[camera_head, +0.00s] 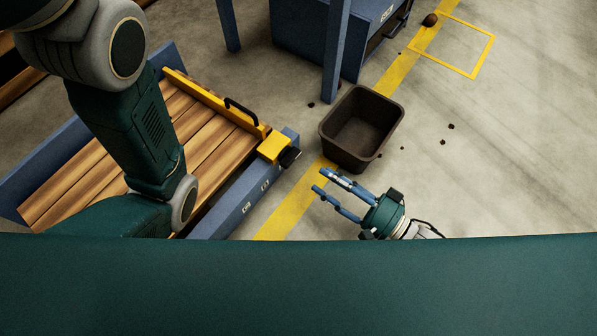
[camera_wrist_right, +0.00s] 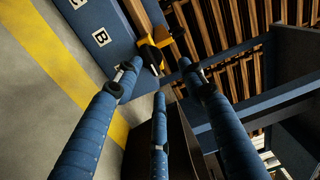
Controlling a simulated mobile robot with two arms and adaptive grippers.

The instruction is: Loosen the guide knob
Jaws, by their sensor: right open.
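The guide knob (camera_head: 290,157) is black and sits at the end of a yellow clamp block (camera_head: 274,147) on the blue side rail. The yellow guide bar (camera_head: 215,103) with a black handle runs from it across the wooden slats. The knob also shows in the right wrist view (camera_wrist_right: 152,57), beyond the fingertips. My right gripper (camera_head: 320,180) is open and empty, to the right of and nearer than the knob, apart from it. Its blue fingers also show spread in the wrist view (camera_wrist_right: 160,78). My left arm crosses the slats at left; its gripper is not seen.
A dark open bin (camera_head: 341,150) stands on the floor just beyond my right gripper. The blue rail (camera_head: 235,205) bears white letter marks. A blue machine (camera_head: 300,40) with legs stands at the back. Small dark lumps lie on the floor; the right side is mostly clear.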

